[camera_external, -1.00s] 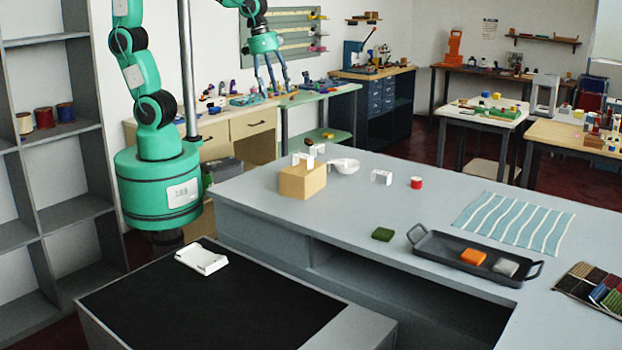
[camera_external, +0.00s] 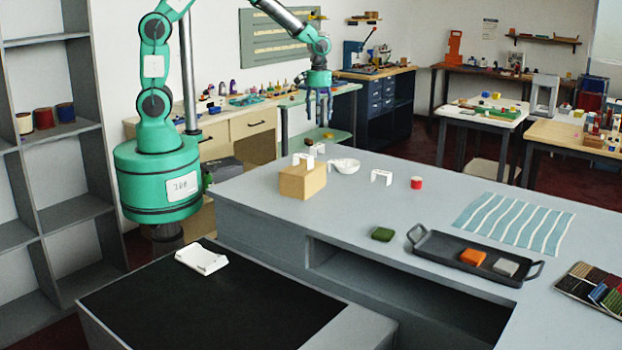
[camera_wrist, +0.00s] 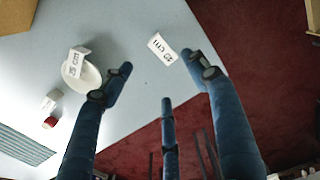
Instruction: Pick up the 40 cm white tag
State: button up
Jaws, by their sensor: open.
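My gripper (camera_external: 319,118) points down with its blue fingers spread, above the far edge of the grey counter. In the wrist view my gripper (camera_wrist: 163,76) is empty. A white tag (camera_wrist: 162,48) with "cm" print lies ahead between the fingertips, near the counter edge; its number is hard to read. It shows small in the external view (camera_external: 320,148). A second printed tag (camera_wrist: 77,62) is at the white bowl (camera_wrist: 92,80). Other white tags stand on the tan box (camera_external: 303,185) and on the counter (camera_external: 381,175); their print cannot be read.
A red spool (camera_external: 416,183), a green block (camera_external: 382,234), a dark tray (camera_external: 450,252) with orange and grey blocks, and a striped cloth (camera_external: 515,222) are on the counter. A white holder (camera_external: 202,261) is on the black surface near my base. Open counter lies between them.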

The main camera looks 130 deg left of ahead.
aim_at(319, 146)
jog(key=shift+f, duration=0.15)
jog(key=shift+f+b, duration=0.35)
jog(key=shift+f, duration=3.8)
jog(key=shift+f, duration=0.1)
jog(key=shift+a+f, duration=0.1)
jog(key=shift+f, duration=2.45)
jog(key=c, duration=1)
